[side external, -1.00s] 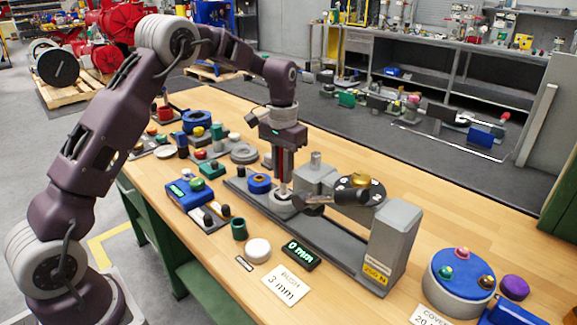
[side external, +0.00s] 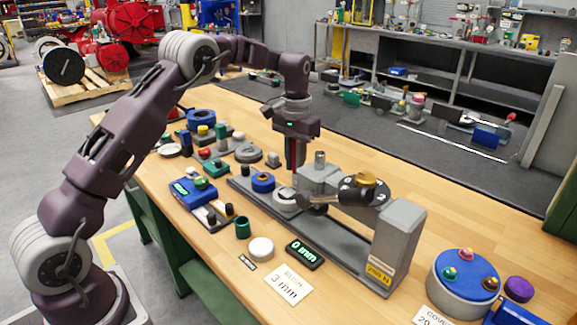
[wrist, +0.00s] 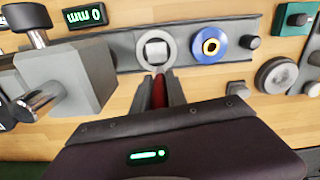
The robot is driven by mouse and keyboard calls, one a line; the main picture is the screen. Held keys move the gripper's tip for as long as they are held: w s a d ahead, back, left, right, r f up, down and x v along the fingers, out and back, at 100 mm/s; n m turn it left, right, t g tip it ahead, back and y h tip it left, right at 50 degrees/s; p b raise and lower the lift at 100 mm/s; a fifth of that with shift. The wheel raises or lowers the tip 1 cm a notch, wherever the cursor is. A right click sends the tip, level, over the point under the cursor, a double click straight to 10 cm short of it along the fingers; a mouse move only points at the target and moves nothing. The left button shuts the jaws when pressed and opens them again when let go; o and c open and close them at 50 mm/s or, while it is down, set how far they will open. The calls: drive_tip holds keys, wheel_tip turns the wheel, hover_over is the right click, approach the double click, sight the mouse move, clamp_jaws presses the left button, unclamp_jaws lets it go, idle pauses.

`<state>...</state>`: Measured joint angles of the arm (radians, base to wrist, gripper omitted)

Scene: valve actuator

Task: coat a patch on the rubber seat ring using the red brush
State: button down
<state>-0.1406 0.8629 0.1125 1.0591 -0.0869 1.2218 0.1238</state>
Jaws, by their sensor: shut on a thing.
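A grey ring with a pale square centre (wrist: 156,48) sits on the dark rail; it also shows in the side view (side external: 285,199). I take it for the seat ring; its rubber cannot be made out. My gripper (wrist: 158,88) points down, just beside the ring's near edge in the wrist view. It is shut on the red brush (wrist: 159,92), which shows as a red strip between the fingers. In the side view my gripper (side external: 295,160) is behind the ring and the grey block. The brush tip is hidden there, and I cannot tell whether it touches anything.
A grey block with a post and dark lever (side external: 320,178) stands close right of my gripper. A blue ring (side external: 262,182) sits left on the rail. A display reading 0 mm (side external: 305,254) and a 3 mm card (side external: 290,286) lie in front. Several small parts crowd the left.

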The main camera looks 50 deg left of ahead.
drive_tip(key=shift+s+f, duration=0.3)
drive_tip(key=shift+s, duration=2.6)
wheel_tip(320, 180, up, 8)
